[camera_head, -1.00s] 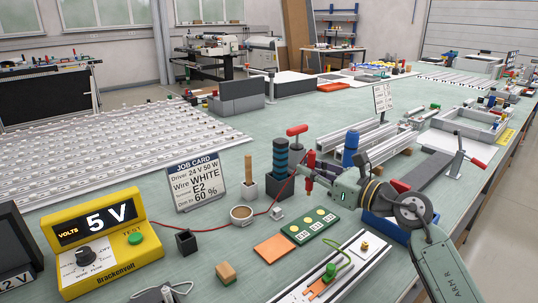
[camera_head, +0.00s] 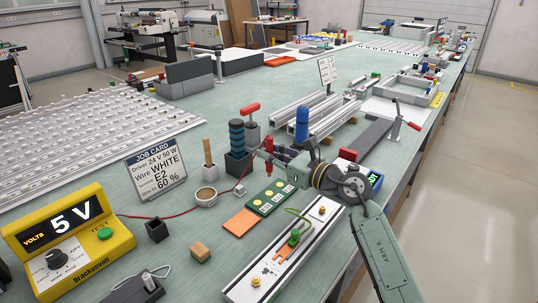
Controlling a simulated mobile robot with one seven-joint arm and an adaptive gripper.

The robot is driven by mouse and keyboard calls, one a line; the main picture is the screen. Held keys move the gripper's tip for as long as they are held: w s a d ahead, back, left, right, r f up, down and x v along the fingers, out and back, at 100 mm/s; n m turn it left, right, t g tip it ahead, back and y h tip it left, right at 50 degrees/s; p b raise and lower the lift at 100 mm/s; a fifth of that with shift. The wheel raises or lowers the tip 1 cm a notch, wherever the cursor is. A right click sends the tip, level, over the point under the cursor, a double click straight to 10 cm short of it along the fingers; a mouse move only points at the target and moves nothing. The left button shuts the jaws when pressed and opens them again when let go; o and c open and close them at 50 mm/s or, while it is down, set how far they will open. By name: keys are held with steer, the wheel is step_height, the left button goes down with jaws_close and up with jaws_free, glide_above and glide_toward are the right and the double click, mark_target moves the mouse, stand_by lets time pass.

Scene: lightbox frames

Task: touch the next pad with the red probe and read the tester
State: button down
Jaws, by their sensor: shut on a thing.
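My gripper (camera_head: 278,161) is shut on the red probe (camera_head: 268,146), which points down behind the far end of the green pad board (camera_head: 257,209). The probe looks raised above the bench; its tip is small, and I see no contact with a pad. The board carries several round yellow pads with pale labels beside them. A red lead runs along the bench to the yellow tester (camera_head: 115,241) at the lower left. The tester's display (camera_head: 62,222) reads 5 V in the VOLTS line. It has a dark knob and a green TEST button (camera_head: 105,234).
A metal rail (camera_head: 265,270) with a green clip lies in front.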

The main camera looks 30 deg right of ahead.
mark_target(270, 174)
steer(key=shift+f+b, duration=0.2)
steer(key=shift+b, duration=0.1)
step_height(270, 174, down, 4)
steer(key=b, duration=0.5)
steer(key=shift+f, duration=0.25)
steer(key=shift+b, duration=0.7)
steer(key=shift+f+b, duration=0.85)
steer(key=shift+b, duration=0.45)
stand_by(3.2)
steer(key=shift+r, duration=0.15)
steer(key=shift+r+p, duration=0.55)
steer(key=shift+r, duration=2.5)
